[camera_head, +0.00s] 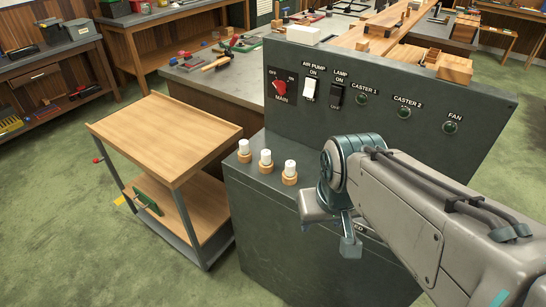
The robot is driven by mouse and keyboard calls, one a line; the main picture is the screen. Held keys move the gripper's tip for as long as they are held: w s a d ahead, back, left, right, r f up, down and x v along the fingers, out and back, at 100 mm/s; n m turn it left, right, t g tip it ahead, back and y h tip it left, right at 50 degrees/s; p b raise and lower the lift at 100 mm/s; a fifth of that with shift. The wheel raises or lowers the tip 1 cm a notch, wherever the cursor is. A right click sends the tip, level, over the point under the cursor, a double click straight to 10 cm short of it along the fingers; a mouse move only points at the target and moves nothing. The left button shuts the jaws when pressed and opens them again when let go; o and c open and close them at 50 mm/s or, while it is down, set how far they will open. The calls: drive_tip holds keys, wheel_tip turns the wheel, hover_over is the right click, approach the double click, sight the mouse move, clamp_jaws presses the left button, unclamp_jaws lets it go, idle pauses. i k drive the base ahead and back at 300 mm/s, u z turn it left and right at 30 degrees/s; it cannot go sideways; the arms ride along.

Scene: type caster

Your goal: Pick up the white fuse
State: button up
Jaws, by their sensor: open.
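Several white parts are in view; three white fuses stand upright in tan round holders in a row on the ledge of the dark green control cabinet (275,215). They are the left fuse (244,146), the middle fuse (265,155) and the right fuse (290,167). My gripper (329,236) is open, pointing down in front of the cabinet, to the right of and lower in the picture than the right fuse. It is apart from all three fuses, and I see nothing between its fingers. My arm hides part of the cabinet's front and a label there.
The cabinet's upright panel (390,85) has a red main switch (281,87), two more switches and several green lamps, behind the fuses. A wooden cart (165,135) stands to the left. A grey workbench (225,85) with tools is behind. Green floor (60,220) is clear at left.

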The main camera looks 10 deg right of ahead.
sight(289, 169)
drive_tip(key=u, duration=1.45)
drive_tip(key=i, duration=0.9)
drive_tip(key=z, duration=2.85)
